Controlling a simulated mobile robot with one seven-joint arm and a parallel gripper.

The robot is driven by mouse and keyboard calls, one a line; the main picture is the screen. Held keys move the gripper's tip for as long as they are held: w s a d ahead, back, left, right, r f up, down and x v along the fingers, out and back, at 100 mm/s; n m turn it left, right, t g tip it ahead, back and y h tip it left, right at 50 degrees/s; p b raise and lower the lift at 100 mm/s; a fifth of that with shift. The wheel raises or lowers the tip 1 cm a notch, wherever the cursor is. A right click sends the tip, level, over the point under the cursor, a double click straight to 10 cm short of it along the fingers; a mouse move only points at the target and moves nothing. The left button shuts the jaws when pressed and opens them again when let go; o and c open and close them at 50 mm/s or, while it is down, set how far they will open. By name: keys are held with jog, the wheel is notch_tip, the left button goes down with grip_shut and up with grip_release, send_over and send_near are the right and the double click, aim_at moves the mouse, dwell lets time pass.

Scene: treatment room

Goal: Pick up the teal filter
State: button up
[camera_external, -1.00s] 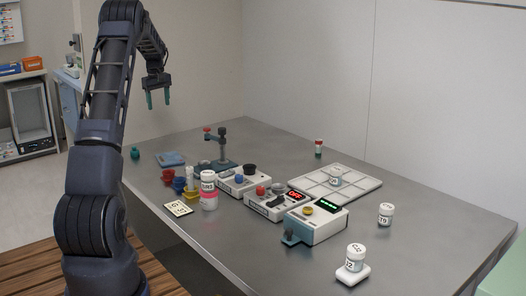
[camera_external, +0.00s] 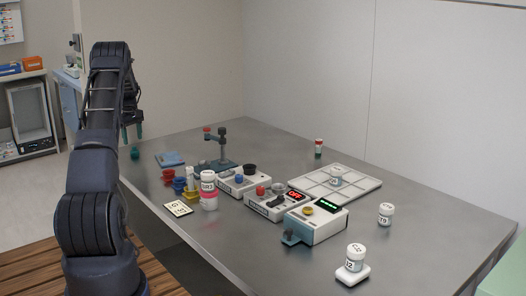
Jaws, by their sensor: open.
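A small teal piece (camera_external: 135,153), which looks like the teal filter, sits at the far left edge of the grey table. My gripper (camera_external: 132,133) has teal-tipped fingers pointing down. It is open and empty, and in the picture it is just above the teal piece with a small gap. My arm hides part of the gripper, and I cannot tell the exact height or depth between them.
Red, blue and yellow cups, a pink-liquid jar (camera_external: 209,190) and several white devices fill the middle. A divided white tray (camera_external: 358,187) lies behind.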

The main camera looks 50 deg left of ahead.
aim_at(134, 148)
jog(key=shift+f, duration=3.05)
jog(key=c, duration=1.1)
